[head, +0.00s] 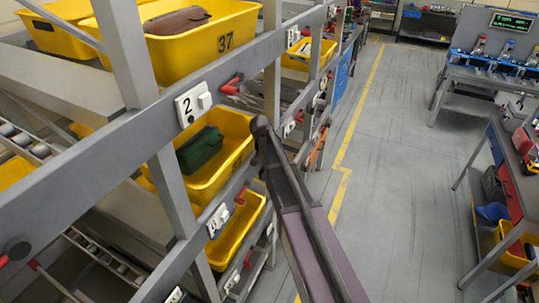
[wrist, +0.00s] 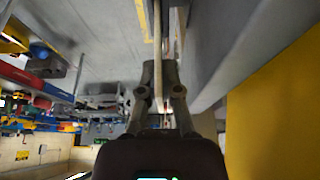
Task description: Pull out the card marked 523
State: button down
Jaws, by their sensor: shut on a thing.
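In the wrist view my gripper (wrist: 158,66) has its two fingers closed together on a thin pale strip (wrist: 156,35), seen edge-on. It could be a card, but no face or number shows. In the head view my arm reaches up from the bottom to the rack's front rail (head: 105,133), and its dark end is beside the yellow bin with a green case (head: 200,150). The fingertips are hard to make out there. The number 523 is not readable in either view.
A white plate marked 2 (head: 188,105) and a red handle (head: 231,86) are on the rail. Yellow bin 37 (head: 222,42) stands above, another yellow bin (head: 236,238) below. The grey aisle floor (head: 400,150) is clear. A workbench (head: 503,165) stands right.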

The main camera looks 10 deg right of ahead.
jog(key=shift+r, duration=0.1)
dwell(0.3)
jog(key=shift+r+p, duration=1.95)
jog(key=shift+p, duration=0.1)
jog(key=shift+s+f, duration=0.1)
